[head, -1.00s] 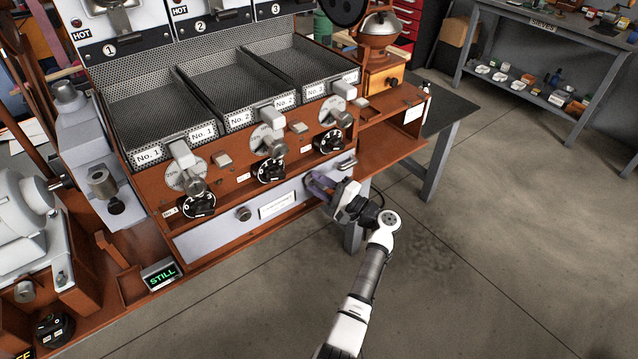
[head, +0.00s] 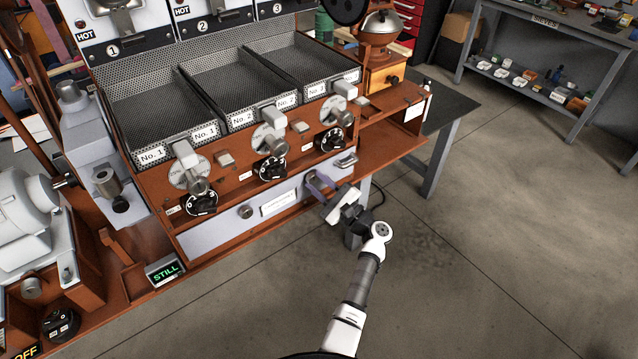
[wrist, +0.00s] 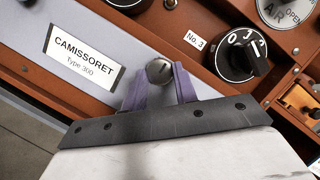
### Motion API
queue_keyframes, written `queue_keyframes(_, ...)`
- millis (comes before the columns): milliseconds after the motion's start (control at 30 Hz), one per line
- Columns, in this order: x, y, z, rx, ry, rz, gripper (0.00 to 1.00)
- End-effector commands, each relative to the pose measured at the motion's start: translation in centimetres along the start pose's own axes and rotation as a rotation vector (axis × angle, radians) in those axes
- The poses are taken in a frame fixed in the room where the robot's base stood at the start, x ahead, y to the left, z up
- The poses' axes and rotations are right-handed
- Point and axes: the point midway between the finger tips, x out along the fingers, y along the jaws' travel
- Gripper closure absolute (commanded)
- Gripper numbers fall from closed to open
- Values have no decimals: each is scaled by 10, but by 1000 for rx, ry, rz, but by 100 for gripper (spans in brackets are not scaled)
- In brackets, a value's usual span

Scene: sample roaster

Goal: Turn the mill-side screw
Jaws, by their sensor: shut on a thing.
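A similar screw (head: 245,212) sits to the left of the label.
Black numbered dials (head: 333,139) line the wooden front above the panel, under mesh trays. The No. 3 dial (wrist: 241,54) is close right of my fingers. The mill (head: 383,45) stands at the back right. The floor at right is clear.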

Motion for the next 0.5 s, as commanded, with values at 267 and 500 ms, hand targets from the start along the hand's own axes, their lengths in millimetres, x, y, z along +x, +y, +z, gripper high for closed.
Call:
queue_keyframes(267, 0, -1, 0, 2, -1, -2, 94)
queue_keyframes(500, 0, 0, 0, 1, 0, -1, 50)
